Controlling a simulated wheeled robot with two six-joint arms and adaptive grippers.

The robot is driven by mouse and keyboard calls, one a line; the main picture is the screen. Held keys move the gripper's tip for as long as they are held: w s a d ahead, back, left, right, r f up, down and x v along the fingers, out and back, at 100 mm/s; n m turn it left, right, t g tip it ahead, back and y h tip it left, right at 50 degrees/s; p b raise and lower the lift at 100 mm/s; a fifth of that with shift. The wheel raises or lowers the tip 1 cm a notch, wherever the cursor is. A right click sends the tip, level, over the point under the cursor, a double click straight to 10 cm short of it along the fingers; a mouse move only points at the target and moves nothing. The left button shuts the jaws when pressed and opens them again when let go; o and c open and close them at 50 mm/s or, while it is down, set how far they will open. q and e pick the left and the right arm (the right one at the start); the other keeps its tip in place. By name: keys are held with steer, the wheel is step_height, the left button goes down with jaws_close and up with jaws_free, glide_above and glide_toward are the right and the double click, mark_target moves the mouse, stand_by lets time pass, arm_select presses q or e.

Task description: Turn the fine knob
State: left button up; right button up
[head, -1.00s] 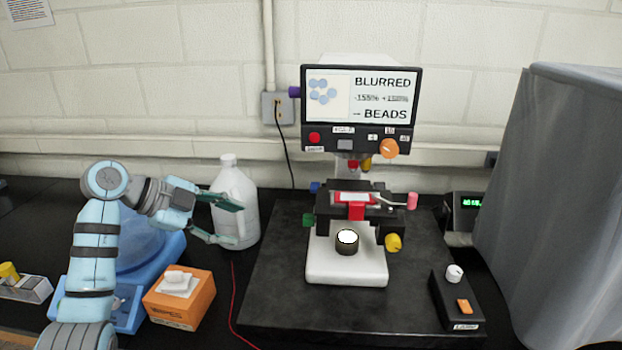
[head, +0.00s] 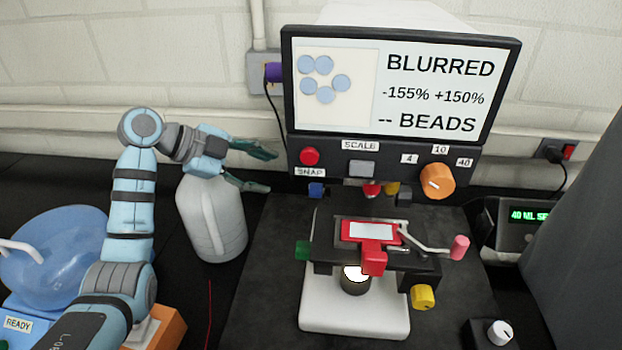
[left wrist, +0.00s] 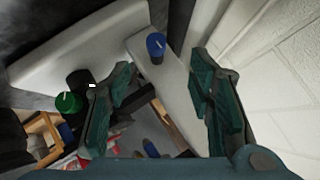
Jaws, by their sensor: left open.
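The microscope shows several coloured knobs, and none is readably labelled as the fine one. A blue knob (head: 316,190) sits on its left side towards the back, and a green knob (head: 302,250) is nearer on the left. A yellow knob (head: 422,297) is at the lower right. My left gripper (head: 271,171) is open and empty, left of the microscope, with its fingertips just left of the blue knob in the picture. In the left wrist view, the blue knob (left wrist: 156,46) shows between the open fingers (left wrist: 163,66), apart from them. The green knob (left wrist: 68,102) is left of them.
The screen (head: 400,85) reads BLURRED, -155% +150% and -- BEADS. A white jug (head: 212,220) stands below my left gripper. A red slide holder (head: 372,234) is on the stage. A grey cover (head: 585,230) stands at right.

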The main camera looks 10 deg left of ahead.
arm_select(q)
glide_toward(316, 190)
steer(key=f, duration=0.1)
steer(key=x, duration=0.4)
steer(key=w+x, duration=0.1)
steer(key=x, duration=0.3)
steer(key=shift+f, duration=0.15)
steer(key=shift+w, duration=0.15)
jaws_close()
arm_select(e)
steer(key=shift+s+r, duration=0.25)
steer(key=shift+s, duration=0.35)
arm_select(q)
steer(key=shift+t+p, duration=0.3)
steer(key=shift+p, duration=0.15)
arm_select(e)
steer(key=shift+r, duration=0.2)
